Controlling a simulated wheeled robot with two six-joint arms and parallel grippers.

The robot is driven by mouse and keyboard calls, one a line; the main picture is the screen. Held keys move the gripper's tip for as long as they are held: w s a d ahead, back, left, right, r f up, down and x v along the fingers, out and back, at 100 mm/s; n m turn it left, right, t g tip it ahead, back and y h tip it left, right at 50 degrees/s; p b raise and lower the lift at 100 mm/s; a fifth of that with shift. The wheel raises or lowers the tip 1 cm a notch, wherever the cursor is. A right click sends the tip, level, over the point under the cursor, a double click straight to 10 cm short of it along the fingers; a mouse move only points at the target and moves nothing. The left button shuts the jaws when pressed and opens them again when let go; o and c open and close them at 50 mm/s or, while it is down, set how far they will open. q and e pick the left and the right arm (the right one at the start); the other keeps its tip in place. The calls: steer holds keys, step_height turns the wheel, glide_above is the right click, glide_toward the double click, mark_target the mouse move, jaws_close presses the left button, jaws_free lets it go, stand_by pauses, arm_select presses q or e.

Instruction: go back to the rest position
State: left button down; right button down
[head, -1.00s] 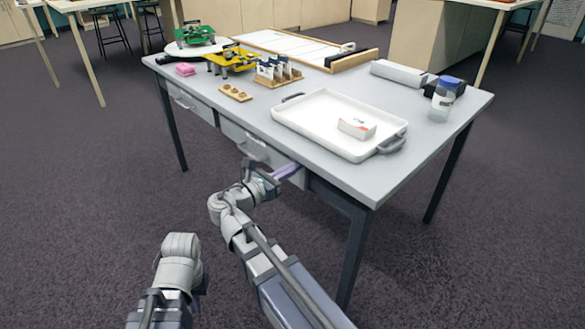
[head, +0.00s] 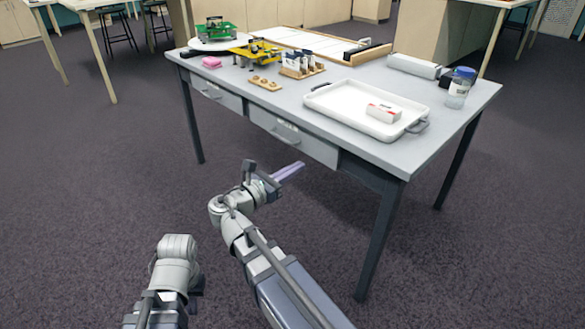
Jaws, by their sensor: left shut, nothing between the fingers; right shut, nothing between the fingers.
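My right gripper (head: 288,172) has pale lavender fingers that lie together, with nothing between them. It is in front of the table's (head: 455,125) long side, below the drawers, with floor showing around it and apart from the table. My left arm's wrist (head: 177,250) shows at the lower left, over bare carpet. The fingers of my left gripper do not show.
Two drawers, left (head: 216,94) and middle (head: 292,136), look shut. Carpet left of my arms is clear.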

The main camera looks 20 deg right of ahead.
steer(key=s+a+f+m+g+y+p, duration=0.1)
steer(key=s+a+f+m+g+y, duration=0.2)
steer(key=s+a+f+m+y, duration=0.55)
steer(key=s+a+f+m+g+y+p, duration=0.1)
steer(key=s+a+f+m+g+y, duration=0.2)
steer(key=s+a+f+m+y, duration=0.55)
steer(key=w+a+r+p, duration=0.1)
steer(key=a+r+p, duration=0.1)
steer(key=r+p, duration=1.5)
steer(key=w+a+r+m+h+p, duration=0.1)
steer(key=a+r+p, duration=0.2)
steer(key=r+p, duration=1.5)
steer(key=p, duration=0.3)
steer(key=shift+w+r, duration=0.2)
steer(key=shift+w, duration=0.1)
